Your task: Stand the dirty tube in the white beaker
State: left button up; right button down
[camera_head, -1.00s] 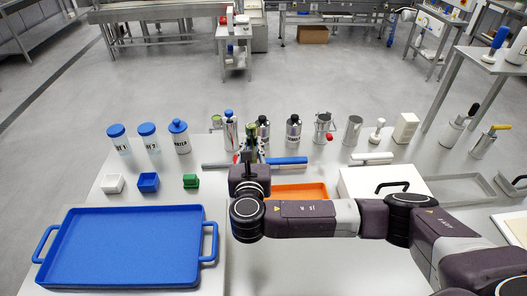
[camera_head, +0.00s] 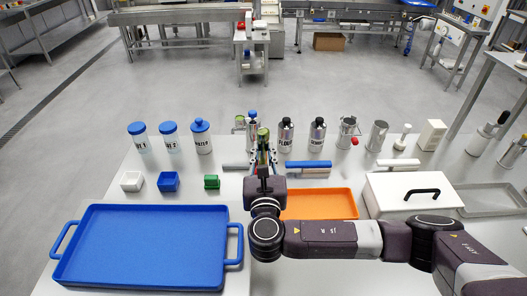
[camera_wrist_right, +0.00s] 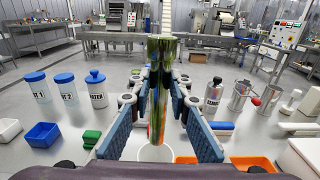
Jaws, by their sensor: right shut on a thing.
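The tube, clear with green smears, is held upright between the fingers of my right gripper (camera_head: 264,156). Its green-stained top (camera_head: 263,134) shows above the fingers in the head view. In the right wrist view the tube (camera_wrist_right: 159,88) stands between the two blue finger pads, and the gripper is shut on it. A round white vessel, seemingly the white beaker (camera_wrist_right: 155,154), shows below the tube's lower end in the wrist view. I cannot tell whether the tube's end is inside it or above it. In the head view my gripper and arm hide this spot. My left gripper is not in view.
Blue-lidded jars (camera_head: 169,138) stand left of the gripper; metal bottles (camera_head: 286,136) stand close on its right. Small white, blue and green (camera_head: 212,182) boxes lie left. A blue tray (camera_head: 145,245) fills the front left. An orange tray (camera_head: 335,203) and a white lidded box (camera_head: 390,203) are right.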

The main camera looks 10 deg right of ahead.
jog(key=shift+f+b, duration=1.3)
jog(key=shift+f, duration=0.15)
notch_tip(320, 180, down, 8)
jog(key=b, duration=0.4)
jog(key=shift+r, duration=0.2)
jog(key=c, duration=1.7)
grip_release()
jog(key=s, duration=0.4)
jog(key=s+a, duration=0.1)
jog(key=s, duration=0.3)
jog(key=s+a, duration=0.1)
jog(key=s, duration=0.3)
jog(key=shift+a+r, duration=0.15)
jog(key=shift+r, duration=0.05)
jog(key=shift+w, duration=0.1)
